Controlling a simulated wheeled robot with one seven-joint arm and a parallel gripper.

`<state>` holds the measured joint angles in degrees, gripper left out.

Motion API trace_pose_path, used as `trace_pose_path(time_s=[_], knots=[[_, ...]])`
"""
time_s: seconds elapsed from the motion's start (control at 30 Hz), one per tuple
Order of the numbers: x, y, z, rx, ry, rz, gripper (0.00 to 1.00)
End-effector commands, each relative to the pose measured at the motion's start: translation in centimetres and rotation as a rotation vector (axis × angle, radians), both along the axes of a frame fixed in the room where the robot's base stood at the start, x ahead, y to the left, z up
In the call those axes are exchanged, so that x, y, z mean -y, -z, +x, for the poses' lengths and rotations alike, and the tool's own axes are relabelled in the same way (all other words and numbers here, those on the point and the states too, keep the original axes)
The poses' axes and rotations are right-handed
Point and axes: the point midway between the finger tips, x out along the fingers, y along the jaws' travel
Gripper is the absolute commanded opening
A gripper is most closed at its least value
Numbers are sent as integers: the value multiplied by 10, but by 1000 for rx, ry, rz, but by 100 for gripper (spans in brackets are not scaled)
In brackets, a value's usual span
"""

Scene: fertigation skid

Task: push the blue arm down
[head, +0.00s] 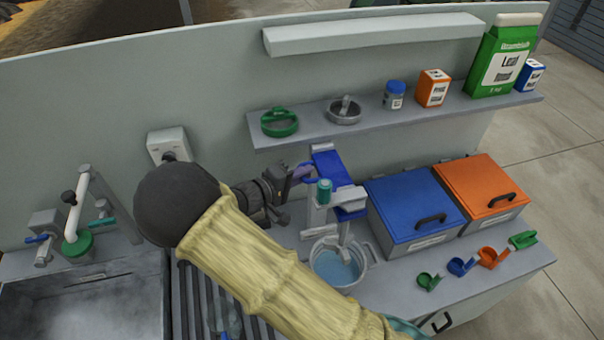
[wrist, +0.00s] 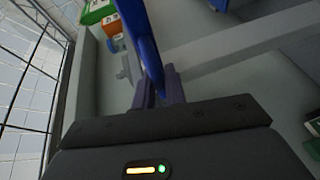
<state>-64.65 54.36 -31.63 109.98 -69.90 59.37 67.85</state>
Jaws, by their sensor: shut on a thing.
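The blue arm (head: 311,169) is on the dosing stand (head: 346,202) in the middle of the counter. In the wrist view the blue arm (wrist: 146,45) comes down from the top edge, and its end lies between my two fingers. My gripper (head: 299,173) reaches in from the left at the height of the stand's top. It is shut on the blue arm; the fingertips also show in the wrist view (wrist: 160,88). In the head view my forearm and the stand partly hide the grip.
A bucket of bluish liquid (head: 338,265) stands below the stand. Blue-lidded (head: 413,202) and orange-lidded (head: 480,184) bins stand to the right, with small coloured scoops (head: 462,265) in front. A shelf (head: 365,119) with containers runs above. A sink (head: 85,300) is at left.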

Motion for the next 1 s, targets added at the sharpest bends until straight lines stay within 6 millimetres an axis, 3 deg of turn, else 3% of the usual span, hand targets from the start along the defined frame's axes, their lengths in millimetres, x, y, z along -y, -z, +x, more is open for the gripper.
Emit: trace_pose_path(time_s=[0.37, 1.0], knots=[[-1, 30, 0, 0, -1, 1, 0], [-1, 141, -1, -1, -1, 0, 0]])
